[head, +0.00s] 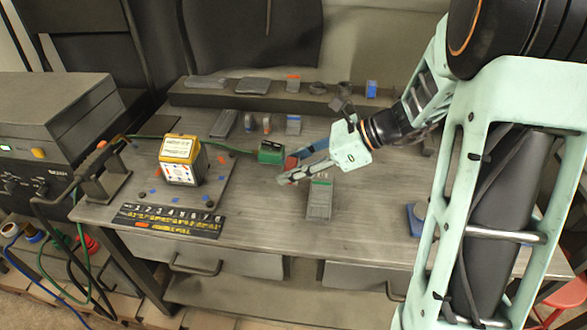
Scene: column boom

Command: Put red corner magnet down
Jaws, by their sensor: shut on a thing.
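My gripper (289,171) reaches in from the right above the middle of the workbench (255,222). It is shut on the red corner magnet (291,162), a small red piece that shows at the fingers, partly hidden by them. A blue part shows just to its right, close to the fingers. I cannot tell whether the magnet touches the bench top. A green box (271,152) with a dark top stands just left of the fingers, very close to the magnet.
A grey-green block (319,199) lies just right of and below my gripper. A yellow-topped box (180,160) stands on a dark plate at the left, with a black numbered strip (170,220) in front. Small parts line the back shelf (215,96). Bare bench lies around the front middle.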

